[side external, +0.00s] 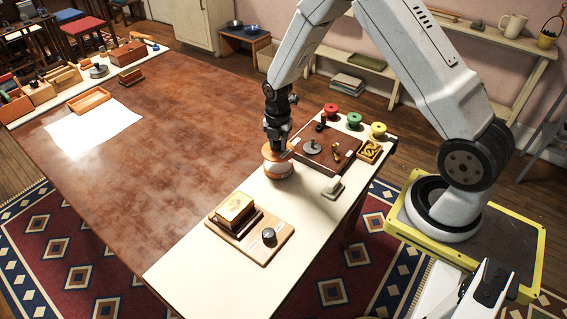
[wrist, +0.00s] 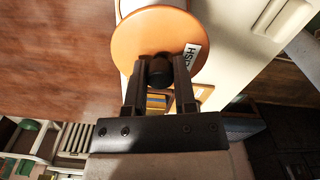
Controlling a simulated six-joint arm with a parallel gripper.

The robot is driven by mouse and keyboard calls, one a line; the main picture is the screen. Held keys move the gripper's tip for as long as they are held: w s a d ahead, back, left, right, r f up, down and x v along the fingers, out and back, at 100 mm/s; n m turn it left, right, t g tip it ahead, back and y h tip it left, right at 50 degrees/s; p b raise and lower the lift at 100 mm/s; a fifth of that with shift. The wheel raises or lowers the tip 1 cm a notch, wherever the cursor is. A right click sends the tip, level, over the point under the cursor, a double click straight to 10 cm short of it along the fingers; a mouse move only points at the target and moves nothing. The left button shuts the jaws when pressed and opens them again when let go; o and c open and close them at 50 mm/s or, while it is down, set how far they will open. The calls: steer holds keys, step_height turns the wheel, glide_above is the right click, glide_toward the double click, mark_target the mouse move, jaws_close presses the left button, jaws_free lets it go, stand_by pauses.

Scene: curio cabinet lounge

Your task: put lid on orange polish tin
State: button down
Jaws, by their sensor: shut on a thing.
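My gripper (side external: 277,138) points down over the pale strip of the table and is shut on the dark knob of an orange lid (side external: 270,152). In the wrist view the fingers (wrist: 160,78) pinch this black knob, and the round orange lid (wrist: 140,42) spreads beyond it, with a white lettered label at its edge. The polish tin (side external: 279,171) stands upright right under the lid in the side view. The lid covers its top, and I cannot tell whether the lid is seated or slightly above the rim.
A dark tray (side external: 322,160) with small tools lies close to the right of the tin. Red (side external: 331,110), green (side external: 354,120) and yellow (side external: 378,129) round items stand behind it. A wooden board (side external: 270,245) with a box and dark knob lies in front.

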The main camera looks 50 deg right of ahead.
steer(key=shift+w+d+f, duration=0.25)
steer(key=shift+w+d, duration=0.3)
steer(key=shift+d, duration=0.1)
steer(key=shift+f, duration=0.15)
glide_above(278, 164)
steer(key=shift+f, duration=2.35)
steer(key=shift+f, duration=0.65)
steer(key=shift+c, duration=1.7)
jaws_free()
steer(key=shift+r, duration=0.15)
